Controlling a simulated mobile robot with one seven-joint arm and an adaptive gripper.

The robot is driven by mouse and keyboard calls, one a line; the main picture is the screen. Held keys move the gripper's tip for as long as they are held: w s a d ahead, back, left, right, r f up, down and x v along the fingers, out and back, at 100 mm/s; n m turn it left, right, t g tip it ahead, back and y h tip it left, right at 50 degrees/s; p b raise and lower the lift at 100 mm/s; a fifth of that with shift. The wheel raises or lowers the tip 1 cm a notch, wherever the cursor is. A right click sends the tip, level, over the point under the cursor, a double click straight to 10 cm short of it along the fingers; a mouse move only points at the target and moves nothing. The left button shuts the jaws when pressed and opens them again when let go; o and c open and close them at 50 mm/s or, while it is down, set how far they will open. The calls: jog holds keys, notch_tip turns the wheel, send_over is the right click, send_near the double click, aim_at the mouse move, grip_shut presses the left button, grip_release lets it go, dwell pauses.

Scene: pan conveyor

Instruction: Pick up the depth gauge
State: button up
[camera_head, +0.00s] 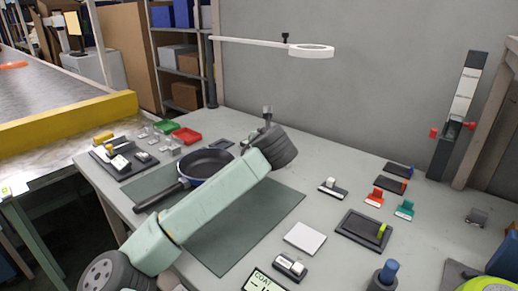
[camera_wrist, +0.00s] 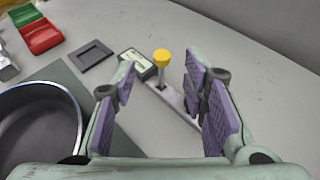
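What looks like the depth gauge is in the wrist view: a grey metal bar (camera_wrist: 181,104) with an upright stem topped by a yellow knob (camera_wrist: 162,57), and a small box with a pale face (camera_wrist: 137,63) beside it. My gripper (camera_wrist: 160,76) is open, its two purple-padded fingers to the left and right of the stem. I see a gap between the stem and each finger. In the head view my arm hides the fingers and most of the gauge; a small grey part (camera_head: 267,111) shows above the wrist.
A dark pan (camera_head: 207,163) sits on the green mat (camera_head: 270,213), left of my gripper. Red (camera_head: 186,135) and green (camera_head: 167,127) trays lie further left. Small tools and a black tray (camera_head: 346,232) lie on the right.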

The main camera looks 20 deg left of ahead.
jog(key=p+x, duration=0.1)
jog(key=x, duration=0.1)
jog(key=p+x, duration=0.1)
jog(key=x, duration=0.2)
jog(key=shift+w+d+r+p, duration=0.1)
jog(key=shift+r+p, duration=0.15)
jog(key=shift+p, duration=0.15)
jog(key=shift+w+f, duration=0.25)
jog(key=shift+w, duration=0.05)
jog(key=shift+c, duration=0.2)
grip_shut()
